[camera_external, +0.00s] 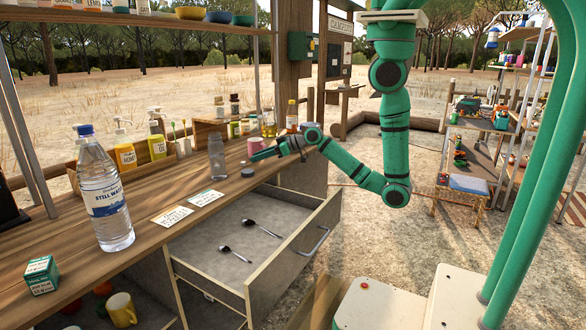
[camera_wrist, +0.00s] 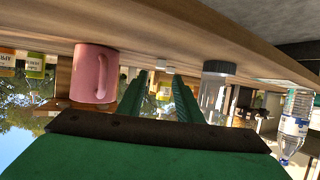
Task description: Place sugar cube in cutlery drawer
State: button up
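The cutlery drawer (camera_external: 262,281) is pulled open below the counter, with two dark spoons (camera_external: 235,254) lying apart on its grey floor. My gripper (camera_external: 256,157) is low over the counter, beyond the drawer's far end, with its fingers pointing left. In the wrist view, which is upside down, its two green fingers (camera_wrist: 160,79) are apart with nothing visibly held. A small pale thing (camera_wrist: 161,63) shows on the counter past the fingertips; it may be the sugar cube, but it is too small to be sure. I cannot make out a sugar cube in the external view.
A pink mug (camera_wrist: 94,75) stands beside my fingers. A glass jar (camera_external: 217,157) and a dark round lid (camera_external: 247,172) are on the counter's other side of them. A water bottle (camera_external: 104,190), labels (camera_external: 172,216) and a small green box (camera_external: 41,275) are nearer. Pump bottles (camera_external: 124,151) line the back.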

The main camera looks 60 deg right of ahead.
jog(key=shift+o, duration=0.6)
jog(key=shift+v, duration=0.9)
